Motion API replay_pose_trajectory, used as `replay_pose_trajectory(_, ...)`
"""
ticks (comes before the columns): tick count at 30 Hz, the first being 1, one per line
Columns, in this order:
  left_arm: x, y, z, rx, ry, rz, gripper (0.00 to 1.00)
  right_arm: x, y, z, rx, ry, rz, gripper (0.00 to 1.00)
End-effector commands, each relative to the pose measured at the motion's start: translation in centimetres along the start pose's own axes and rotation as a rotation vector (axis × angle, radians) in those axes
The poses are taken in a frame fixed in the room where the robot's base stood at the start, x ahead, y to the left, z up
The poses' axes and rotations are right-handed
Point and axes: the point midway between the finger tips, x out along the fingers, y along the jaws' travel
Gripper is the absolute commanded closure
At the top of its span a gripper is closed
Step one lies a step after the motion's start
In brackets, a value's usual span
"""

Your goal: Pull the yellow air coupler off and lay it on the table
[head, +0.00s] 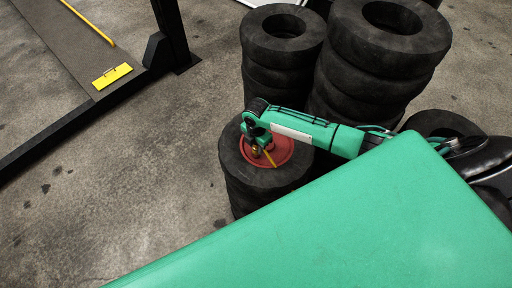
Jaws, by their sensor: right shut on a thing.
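My right gripper (256,148) reaches in from the right and points down over a red round disc (284,149) on top of a short stack of black tires (238,180). It is shut on a small brass-yellow piece (256,152), which looks like the yellow air coupler, though it is small and partly hidden by the fingers. A thin yellow strip (269,158) slants beside it over the disc. I cannot tell whether the held piece touches the disc. My left gripper is not in view.
Two taller tire stacks (283,58) (385,75) stand behind the disc. A black-framed ramp (65,40) with a yellow plate (112,76) is at the upper left. Bare concrete floor (130,180) lies left of the short stack.

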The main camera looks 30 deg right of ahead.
Motion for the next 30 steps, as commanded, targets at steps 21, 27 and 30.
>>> replay_pose_trajectory(21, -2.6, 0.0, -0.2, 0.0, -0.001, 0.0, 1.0, -2.9, 0.0, 0.0, 0.0, 0.0, 0.0, 1.0)
replay_pose_trajectory(27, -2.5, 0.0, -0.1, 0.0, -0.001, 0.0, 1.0, -2.9, 0.1, 0.0, 0.005, 0.0, 0.001, 1.0)
replay_pose_trajectory(30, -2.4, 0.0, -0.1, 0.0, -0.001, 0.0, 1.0, -3.4, 0.2, -0.2, 0.037, 0.0, 0.003, 1.0)
